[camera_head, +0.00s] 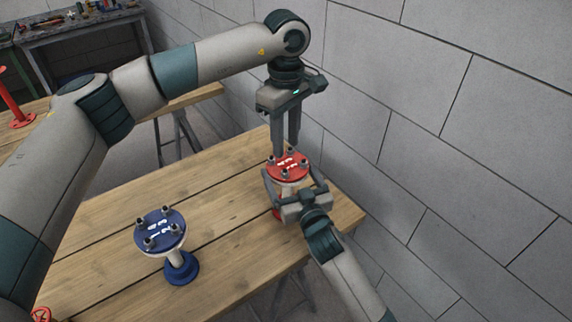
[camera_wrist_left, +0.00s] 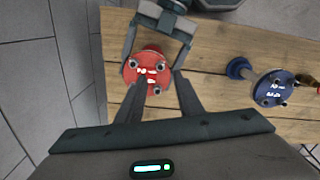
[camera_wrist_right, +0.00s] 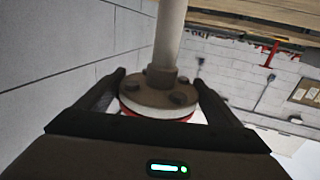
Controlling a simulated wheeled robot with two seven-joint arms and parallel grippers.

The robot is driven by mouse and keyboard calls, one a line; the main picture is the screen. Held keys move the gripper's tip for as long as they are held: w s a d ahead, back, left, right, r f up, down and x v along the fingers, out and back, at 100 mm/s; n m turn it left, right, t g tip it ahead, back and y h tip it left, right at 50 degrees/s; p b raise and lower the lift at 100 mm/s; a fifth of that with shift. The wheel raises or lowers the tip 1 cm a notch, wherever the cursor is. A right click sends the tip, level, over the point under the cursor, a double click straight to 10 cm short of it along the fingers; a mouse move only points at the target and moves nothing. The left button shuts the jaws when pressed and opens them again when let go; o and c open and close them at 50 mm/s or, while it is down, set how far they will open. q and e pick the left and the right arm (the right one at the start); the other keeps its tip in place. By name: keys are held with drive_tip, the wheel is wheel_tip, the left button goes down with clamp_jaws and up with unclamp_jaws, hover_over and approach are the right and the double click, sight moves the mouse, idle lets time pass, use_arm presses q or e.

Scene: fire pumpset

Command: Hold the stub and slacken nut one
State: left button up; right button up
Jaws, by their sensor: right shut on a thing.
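The red-topped stub (camera_head: 287,171) stands upright near the table's right end, with several nuts and white marks on its round top flange. My right gripper (camera_head: 293,184) is shut on this stub from the near side, one finger on each side of it. The right wrist view shows a grey bolted flange (camera_wrist_right: 166,92) between the fingers. My left gripper (camera_head: 285,150) points straight down over the red flange. Its fingers are apart and empty. In the left wrist view a nut (camera_wrist_left: 156,89) shows between the fingertips; whether they touch it I cannot tell.
A blue-topped stub (camera_head: 162,232) stands on the wooden table (camera_head: 110,220) to the left. A grey block wall (camera_head: 440,130) runs close along the right side. Another bench (camera_head: 75,35) with tools stands at the back left. The table between the stubs is clear.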

sight(286, 172)
use_arm(q)
wheel_tip(286, 172, down, 8)
drive_tip(key=shift+f, duration=0.15)
idle(0.3)
clamp_jaws()
